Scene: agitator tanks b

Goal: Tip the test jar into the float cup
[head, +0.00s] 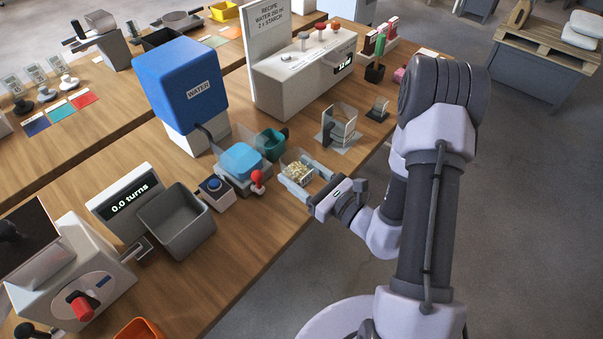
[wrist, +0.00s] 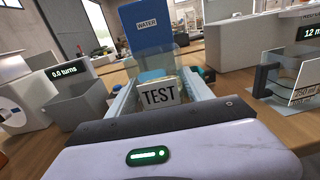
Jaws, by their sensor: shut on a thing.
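The jar looks about upright. Left of it is a clear-walled vessel (head: 241,160) with a bright blue inside, below the water dispenser; a teal cup (head: 273,141) stands behind that. No label marks the float cup, so I cannot tell which vessel it is.
The blue water dispenser (head: 178,80) stands behind the vessel. A red-knobbed lever (head: 258,181) and a grey bin (head: 177,222) are to the left. Open floor lies in front.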

